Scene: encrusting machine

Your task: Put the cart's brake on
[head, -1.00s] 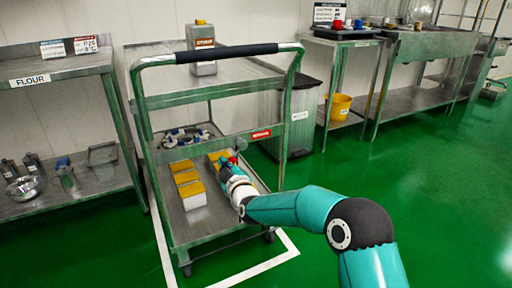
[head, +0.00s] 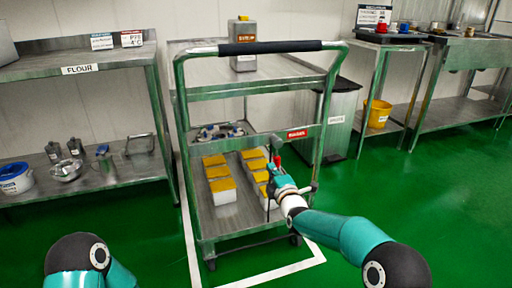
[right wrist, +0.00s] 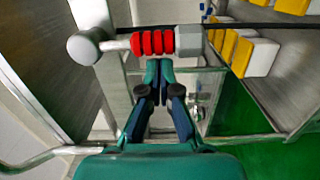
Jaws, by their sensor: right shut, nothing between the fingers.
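The metal cart (head: 190,165) with a black push handle (head: 270,47) stands in the middle of the head view. A lever with a red ribbed grip (right wrist: 152,42) and a grey round knob (right wrist: 85,47) lies across the top of the right wrist view; its red part (head: 277,161) shows small in the head view at the cart's right side. My right gripper (right wrist: 158,68) is shut and empty, its fingertips just below the red grip in the picture; whether they touch it is unclear. It also shows in the head view (head: 276,174). My left gripper is out of view.
White boxes with yellow tops (head: 222,190) stand on the cart's lower shelf, and a metal canister (head: 243,30) on its top. A steel shelf marked FLOUR (head: 80,69) is at left, a grey bin (head: 340,115) behind right. Green floor is clear at right.

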